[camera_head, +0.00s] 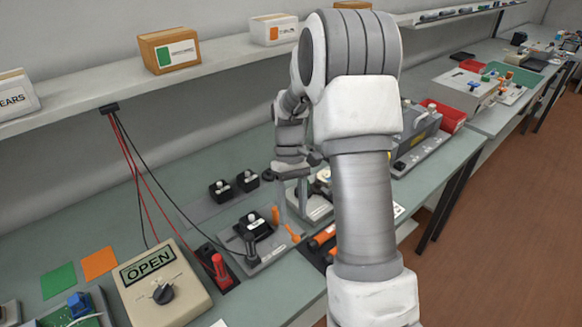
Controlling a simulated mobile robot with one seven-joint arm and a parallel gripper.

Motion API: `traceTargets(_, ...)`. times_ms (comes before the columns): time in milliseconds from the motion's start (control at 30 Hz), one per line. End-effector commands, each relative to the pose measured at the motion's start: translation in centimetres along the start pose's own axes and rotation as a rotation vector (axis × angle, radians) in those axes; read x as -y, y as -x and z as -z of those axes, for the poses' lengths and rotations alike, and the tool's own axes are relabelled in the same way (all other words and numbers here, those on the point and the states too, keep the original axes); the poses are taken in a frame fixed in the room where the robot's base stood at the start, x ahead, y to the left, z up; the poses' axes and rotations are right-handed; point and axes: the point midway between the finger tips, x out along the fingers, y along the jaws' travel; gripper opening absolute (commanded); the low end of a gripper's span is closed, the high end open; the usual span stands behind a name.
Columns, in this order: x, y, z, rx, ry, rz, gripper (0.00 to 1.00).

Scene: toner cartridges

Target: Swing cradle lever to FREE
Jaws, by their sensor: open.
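A grey cradle plate (272,252) lies on the bench, with a black block (256,229) on it. An orange lever-like part (292,234) stands at the plate's right side, and a small orange piece (275,215) shows just behind it. A dark upright post with a knob (251,250) stands at the plate's front left. My gripper (291,200) points down above and behind the orange part. It is open, small in view, and no object shows between its fingers. I cannot tell whether it touches the lever. No FREE marking is readable.
A beige box with a dial and an OPEN display (148,262) stands front left, beside a red-handled switch (220,270). Two black blocks (221,190) (247,180) sit behind the cradle. A shelf (75,92) runs above.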

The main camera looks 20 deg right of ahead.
Motion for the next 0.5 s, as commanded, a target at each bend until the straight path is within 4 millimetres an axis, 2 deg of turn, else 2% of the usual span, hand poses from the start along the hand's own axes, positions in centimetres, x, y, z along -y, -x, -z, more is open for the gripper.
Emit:
traceTargets(33,0.0,1.5,0.0,-0.005,0.0,-0.002,0.54)
traceTargets(300,0.0,8.2,0.0,-0.003,0.0,-0.001,0.54)
traceTargets(500,0.0,11.7,0.0,-0.002,0.0,-0.001,0.54)
